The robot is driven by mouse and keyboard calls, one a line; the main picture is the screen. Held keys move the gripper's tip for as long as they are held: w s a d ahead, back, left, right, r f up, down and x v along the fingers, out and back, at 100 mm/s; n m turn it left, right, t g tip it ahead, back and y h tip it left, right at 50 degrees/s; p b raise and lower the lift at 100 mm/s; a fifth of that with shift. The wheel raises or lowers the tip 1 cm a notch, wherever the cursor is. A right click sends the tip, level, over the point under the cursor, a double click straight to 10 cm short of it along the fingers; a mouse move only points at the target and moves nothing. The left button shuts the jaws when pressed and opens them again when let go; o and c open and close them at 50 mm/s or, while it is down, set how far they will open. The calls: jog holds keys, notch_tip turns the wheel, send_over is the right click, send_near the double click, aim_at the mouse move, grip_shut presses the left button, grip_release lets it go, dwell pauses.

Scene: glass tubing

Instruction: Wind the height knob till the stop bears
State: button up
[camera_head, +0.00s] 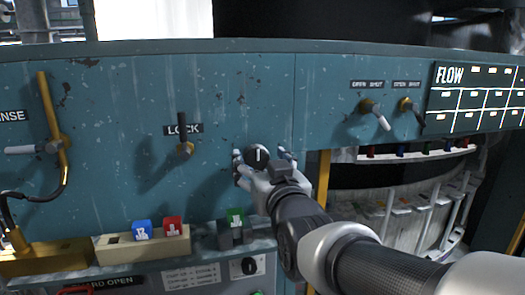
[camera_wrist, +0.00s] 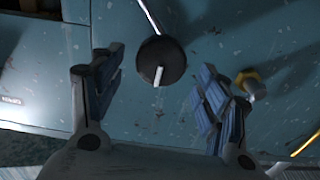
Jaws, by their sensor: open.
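A round black knob (camera_head: 257,156) with a white pointer mark sits on the teal panel, right of the lever marked LOCK. No label naming it as the height knob is readable. My gripper (camera_head: 262,160) is in front of it, open, with one finger to each side. In the wrist view the dark knob (camera_wrist: 161,62) with a pale pointer lies between the spread blue-padded fingers of my gripper (camera_wrist: 161,66). Gaps show on both sides, so neither finger touches it there. A thin rod shows above the knob in that view. I cannot identify a stop.
The LOCK lever (camera_head: 185,148) is left of the knob. Two levers (camera_head: 374,113) stand at the right, near a FLOW board (camera_head: 475,97). Below, a ledge (camera_head: 130,245) carries blue, red and green blocks. A second small knob (camera_head: 249,266) is on the lower panel.

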aim_at(259, 158)
jog(key=shift+p+x, duration=0.4)
jog(key=shift+x, duration=1.65)
jog(key=shift+c, duration=0.2)
jog(key=c, duration=1)
jog(key=shift+b, duration=0.5)
jog(key=m+b, duration=0.3)
jog(key=b, duration=0.2)
jog(key=shift+d+f+m, duration=0.1)
jog(key=shift+f+m, duration=0.1)
jog(key=shift+m, duration=0.2)
jog(key=m+b, duration=0.2)
jog(key=b, duration=0.1)
jog(key=shift+r+m+b, duration=0.1)
jog(key=shift+m+b, duration=0.9)
jog(key=shift+b, duration=0.1)
